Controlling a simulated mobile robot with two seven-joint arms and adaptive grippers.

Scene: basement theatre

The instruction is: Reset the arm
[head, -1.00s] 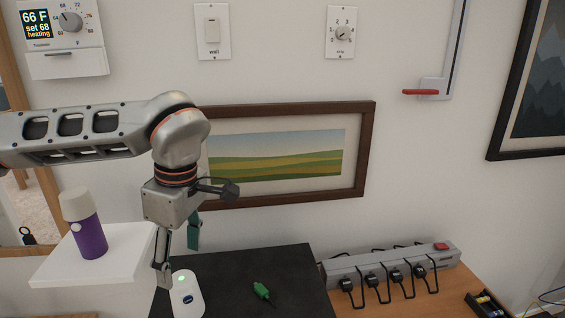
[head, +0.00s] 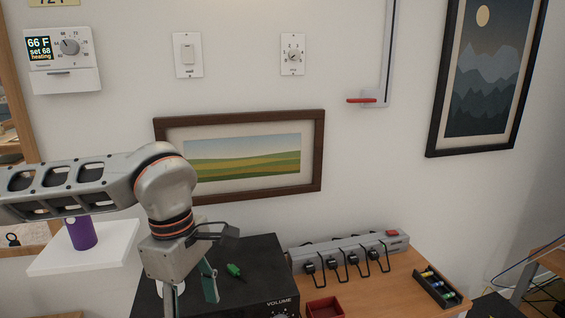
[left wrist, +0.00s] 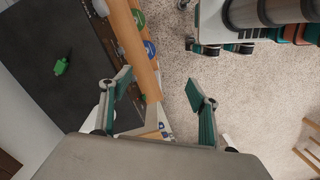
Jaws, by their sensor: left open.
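My left arm comes in from the left in the head view. My left gripper (head: 190,292) points down over the front of a black box with a volume knob, its lower end near the bottom edge of the picture. In the left wrist view my left gripper (left wrist: 158,80) has its two fingers spread wide, with nothing between them but the wooden edge and carpet below. A white device is mostly hidden behind the gripper in the head view. My right gripper is not in view.
The black box (head: 258,262) carries a small green object (head: 233,270). A power strip (head: 345,255), a red tray (head: 324,308) and a dark battery tray (head: 440,290) are on the wooden top at right. A purple bottle (head: 82,233) stands on a white shelf (head: 110,258). A framed picture (head: 318,150) hangs behind.

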